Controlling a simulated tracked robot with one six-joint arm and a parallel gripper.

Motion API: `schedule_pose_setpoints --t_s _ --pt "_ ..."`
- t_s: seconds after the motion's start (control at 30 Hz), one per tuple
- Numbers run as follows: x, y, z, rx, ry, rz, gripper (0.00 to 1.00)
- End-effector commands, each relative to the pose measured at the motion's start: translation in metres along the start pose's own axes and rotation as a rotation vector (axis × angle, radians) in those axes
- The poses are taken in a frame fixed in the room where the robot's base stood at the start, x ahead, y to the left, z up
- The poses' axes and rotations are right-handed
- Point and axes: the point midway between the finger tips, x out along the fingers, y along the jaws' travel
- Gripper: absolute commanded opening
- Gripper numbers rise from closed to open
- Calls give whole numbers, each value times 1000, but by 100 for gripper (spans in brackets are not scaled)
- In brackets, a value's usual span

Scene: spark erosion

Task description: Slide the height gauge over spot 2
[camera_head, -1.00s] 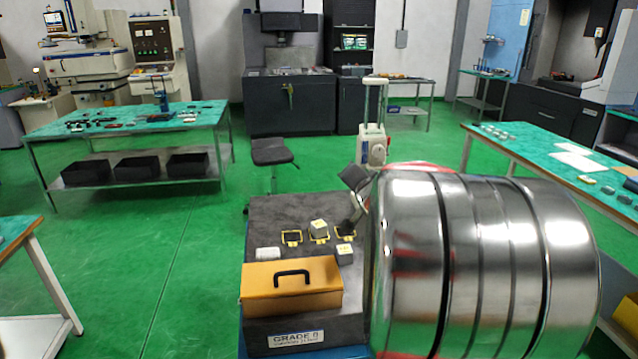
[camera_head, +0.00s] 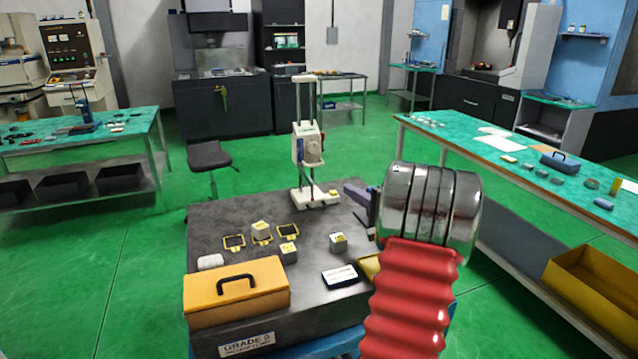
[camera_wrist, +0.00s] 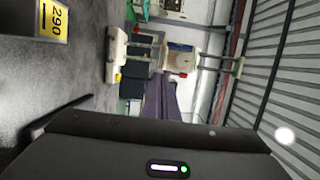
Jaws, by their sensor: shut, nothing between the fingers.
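The height gauge (camera_head: 308,148), cream with twin columns, stands upright at the back of the dark granite plate (camera_head: 330,298). In the wrist view the gauge (camera_wrist: 181,58) appears sideways beyond my fingers. Three yellow-framed spots (camera_head: 234,242) lie left of it in a row; their numbers are not legible, so I cannot tell which is spot 2. A grey block (camera_head: 261,230) sits at the middle frame. My gripper (camera_head: 354,192) is shut and empty, just right of the gauge base; contact cannot be told. Its purple fingers (camera_wrist: 160,97) show in the wrist view.
Two more blocks (camera_head: 289,252) (camera_head: 338,242) stand on the plate; a block label (camera_wrist: 54,20) reads 290. An orange case (camera_head: 236,290), a white roll-like item (camera_head: 210,262) and a dark-framed card (camera_head: 340,276) occupy the front. The plate between gauge and frames looks clear.

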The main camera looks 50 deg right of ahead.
Motion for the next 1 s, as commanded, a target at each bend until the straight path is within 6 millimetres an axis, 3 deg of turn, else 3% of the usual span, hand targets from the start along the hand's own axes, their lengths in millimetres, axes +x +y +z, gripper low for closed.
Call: schedule_pose_setpoints --t_s 0.37,1.0 --pt "9 1 0 -1 1 1 0" --pt "91 1 0 -3 1 1 0"
